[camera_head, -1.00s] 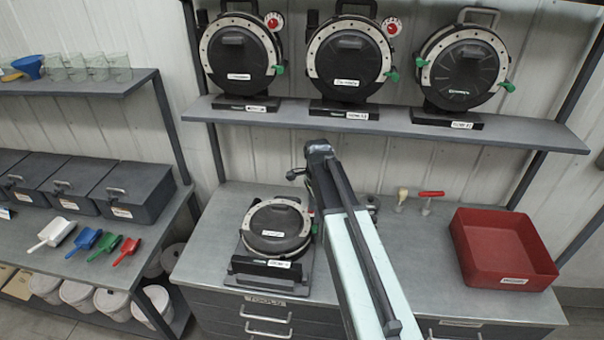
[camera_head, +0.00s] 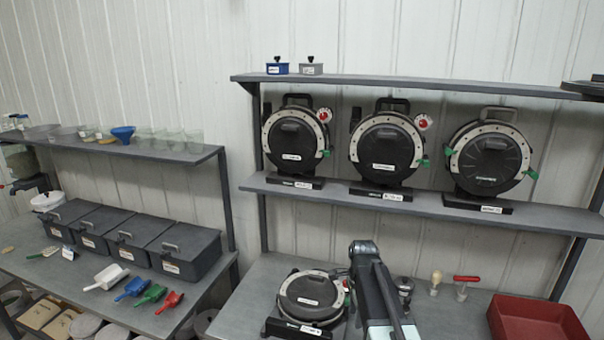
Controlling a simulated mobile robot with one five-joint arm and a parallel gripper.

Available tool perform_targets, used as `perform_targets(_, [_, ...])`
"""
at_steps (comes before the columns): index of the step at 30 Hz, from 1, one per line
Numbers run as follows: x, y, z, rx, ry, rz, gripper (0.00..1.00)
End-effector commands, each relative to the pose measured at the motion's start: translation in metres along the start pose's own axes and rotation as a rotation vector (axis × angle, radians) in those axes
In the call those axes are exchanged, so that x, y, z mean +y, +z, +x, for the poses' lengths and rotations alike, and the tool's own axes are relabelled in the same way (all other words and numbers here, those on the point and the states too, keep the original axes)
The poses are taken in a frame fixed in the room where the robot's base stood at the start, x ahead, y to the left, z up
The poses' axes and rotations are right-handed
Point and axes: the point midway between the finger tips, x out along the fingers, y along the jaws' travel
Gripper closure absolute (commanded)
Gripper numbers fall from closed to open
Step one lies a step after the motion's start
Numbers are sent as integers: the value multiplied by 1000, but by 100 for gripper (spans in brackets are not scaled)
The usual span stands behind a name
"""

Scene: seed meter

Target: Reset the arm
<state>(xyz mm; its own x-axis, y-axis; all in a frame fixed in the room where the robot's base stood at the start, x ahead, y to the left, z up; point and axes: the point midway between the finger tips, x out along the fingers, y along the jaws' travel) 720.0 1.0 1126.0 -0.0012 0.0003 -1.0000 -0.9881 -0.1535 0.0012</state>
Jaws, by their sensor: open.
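My arm (camera_head: 378,290) rises from the bottom edge, right of the seed meter on the bench. Its upper end is dark and stands just right of that meter. My gripper cannot be made out; it is hidden behind the arm or out of frame. The round black seed meter (camera_head: 312,293) with a pale ring sits on the grey bench (camera_head: 262,280), in a dark stand.
Three more seed meters (camera_head: 297,140) stand on the shelf (camera_head: 335,197) above the bench. A red tray (camera_head: 538,318) is at the right, near two small hand tools (camera_head: 463,285). Grey bins (camera_head: 185,250) and coloured scoops (camera_head: 150,294) are at the left.

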Motion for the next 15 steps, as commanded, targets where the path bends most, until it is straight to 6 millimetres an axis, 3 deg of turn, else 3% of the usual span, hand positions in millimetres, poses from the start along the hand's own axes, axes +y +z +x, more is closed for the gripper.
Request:
perform_targets(8, [5, -3, 37, 0, 0, 5, 57])
perform_targets(15, [31, 1, 79, 0, 0, -17, 57])
